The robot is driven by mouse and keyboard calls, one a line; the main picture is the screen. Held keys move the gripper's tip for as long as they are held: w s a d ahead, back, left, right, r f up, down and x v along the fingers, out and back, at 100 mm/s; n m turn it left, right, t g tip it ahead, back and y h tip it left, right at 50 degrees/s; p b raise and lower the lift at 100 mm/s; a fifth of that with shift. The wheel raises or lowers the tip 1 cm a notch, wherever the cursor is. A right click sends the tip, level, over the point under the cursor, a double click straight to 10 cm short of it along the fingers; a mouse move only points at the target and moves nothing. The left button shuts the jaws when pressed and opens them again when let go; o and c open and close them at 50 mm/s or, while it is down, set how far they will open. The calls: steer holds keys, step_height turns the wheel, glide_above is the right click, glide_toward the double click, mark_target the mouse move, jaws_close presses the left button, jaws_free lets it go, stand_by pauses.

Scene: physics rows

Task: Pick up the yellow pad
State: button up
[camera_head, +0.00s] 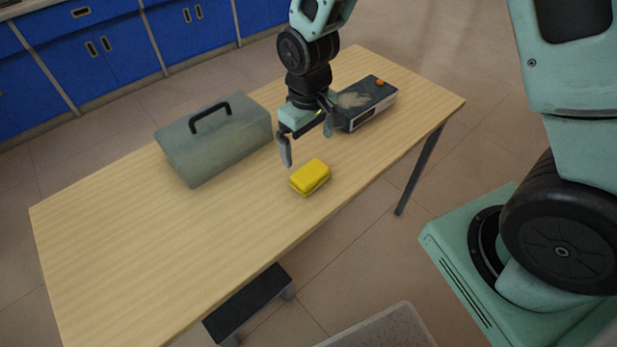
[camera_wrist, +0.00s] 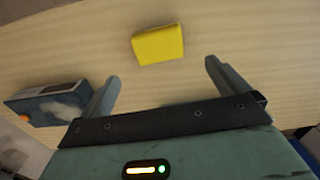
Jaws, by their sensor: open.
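The yellow pad (camera_head: 311,176) lies on the wooden table (camera_head: 130,240), near its front edge. It looks like a small rounded block. In the wrist view the yellow pad (camera_wrist: 158,45) lies beyond the fingertips, a little left of the middle of the gap between them. My gripper (camera_head: 307,149) is open and empty, above the table just behind the pad and not touching it. Both fingers of my gripper (camera_wrist: 162,68) show in the wrist view, spread wide.
A grey-green lidded box (camera_head: 220,145) with a black handle stands left of my gripper. A dark device (camera_head: 367,104) with an orange knob stands behind and right of the pad. The left part of the table is bare. Blue cabinets (camera_head: 90,55) line the back.

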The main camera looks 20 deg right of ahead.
mark_target(310, 171)
step_height(310, 171, down, 5)
steer(key=shift+s+d+f, duration=0.1)
steer(key=shift+f, duration=1.25)
steer(key=shift+d+f, duration=0.1)
steer(key=shift+f, duration=1.25)
steer(key=c, duration=0.9)
